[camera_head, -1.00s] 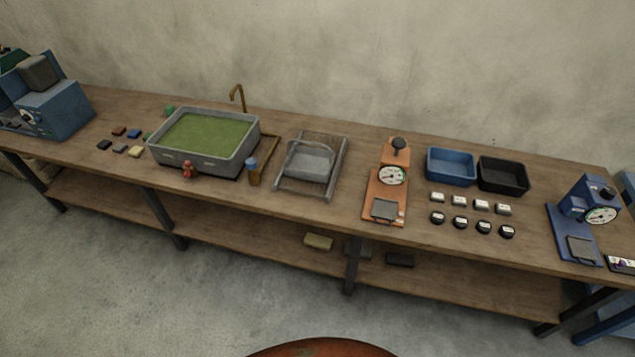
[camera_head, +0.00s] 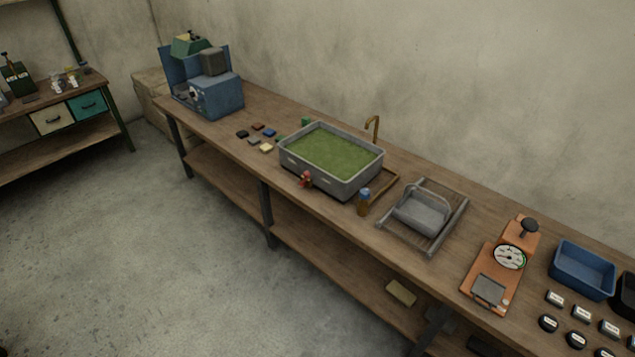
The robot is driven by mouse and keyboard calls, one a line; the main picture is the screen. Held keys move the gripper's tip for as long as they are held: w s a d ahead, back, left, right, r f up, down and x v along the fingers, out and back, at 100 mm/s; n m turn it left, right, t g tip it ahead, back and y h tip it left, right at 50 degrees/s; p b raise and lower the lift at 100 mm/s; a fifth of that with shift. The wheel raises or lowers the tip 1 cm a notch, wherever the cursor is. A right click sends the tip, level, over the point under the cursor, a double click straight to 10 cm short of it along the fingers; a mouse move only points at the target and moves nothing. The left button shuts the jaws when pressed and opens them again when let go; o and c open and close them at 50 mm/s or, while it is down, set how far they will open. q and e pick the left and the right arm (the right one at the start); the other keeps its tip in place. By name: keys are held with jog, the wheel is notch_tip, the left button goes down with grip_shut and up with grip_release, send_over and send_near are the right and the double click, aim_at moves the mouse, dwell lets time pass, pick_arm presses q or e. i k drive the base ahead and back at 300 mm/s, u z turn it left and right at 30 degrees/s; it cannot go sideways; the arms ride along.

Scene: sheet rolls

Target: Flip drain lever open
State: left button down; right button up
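A grey rectangular basin (camera_head: 329,181) filled with green stands on the long wooden bench. A small red fitting (camera_head: 306,180), which looks like the drain lever, sits low on the basin's front wall. It is too small to tell whether it is open or shut. Neither of my grippers is in view.
A blue machine (camera_head: 214,95) stands left. The floor (camera_head: 150,240) in front is clear.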

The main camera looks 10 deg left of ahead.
aim_at(305, 180)
jog(key=i, duration=1.6)
jog(key=u, duration=0.3)
